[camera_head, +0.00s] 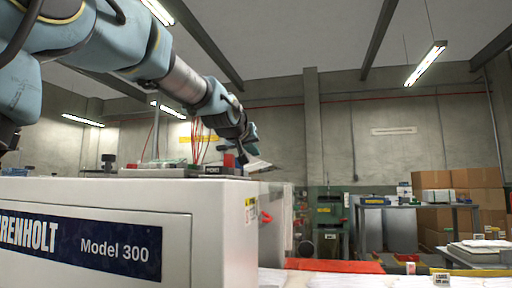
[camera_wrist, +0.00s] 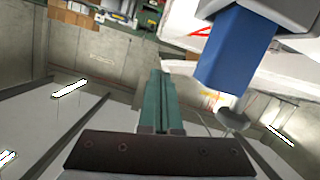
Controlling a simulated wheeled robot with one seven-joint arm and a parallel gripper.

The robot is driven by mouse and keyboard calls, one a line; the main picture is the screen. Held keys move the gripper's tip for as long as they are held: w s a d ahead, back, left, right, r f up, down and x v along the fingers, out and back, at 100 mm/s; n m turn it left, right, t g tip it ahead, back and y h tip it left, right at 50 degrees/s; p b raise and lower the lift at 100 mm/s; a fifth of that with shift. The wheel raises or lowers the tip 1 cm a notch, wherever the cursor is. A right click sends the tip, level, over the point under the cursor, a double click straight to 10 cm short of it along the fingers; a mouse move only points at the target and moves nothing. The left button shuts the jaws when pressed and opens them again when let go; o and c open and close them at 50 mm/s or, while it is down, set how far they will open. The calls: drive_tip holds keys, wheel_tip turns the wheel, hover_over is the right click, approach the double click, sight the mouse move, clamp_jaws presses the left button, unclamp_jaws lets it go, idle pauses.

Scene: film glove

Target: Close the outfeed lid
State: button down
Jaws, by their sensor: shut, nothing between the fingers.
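The white Model 300 machine (camera_head: 225,225) fills the lower left of the head view. A pale, partly see-through cover (camera_head: 282,220) hangs at its right end, beside a red handle-like part (camera_head: 266,217). A small light flap (camera_head: 259,166) sits tilted above the machine's top right edge. I cannot tell for certain which of these is the outfeed lid. My gripper (camera_head: 254,150) is just above the machine's top right end, close to the flap; contact cannot be told. In the wrist view my gripper's teal fingers (camera_wrist: 161,78) are together and empty. A blue block (camera_wrist: 235,48) is beside them.
Red and black parts (camera_head: 212,170) stand on the machine's top. A red-orange mat (camera_head: 333,265) and white sheets lie at lower right. A green machine (camera_head: 328,225), a metal table (camera_head: 420,206) and stacked cardboard boxes (camera_head: 470,189) stand behind. The air right of my gripper looks clear.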

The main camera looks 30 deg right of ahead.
drive_tip(key=shift+s+f, duration=0.1)
drive_tip(key=shift+f, duration=0.65)
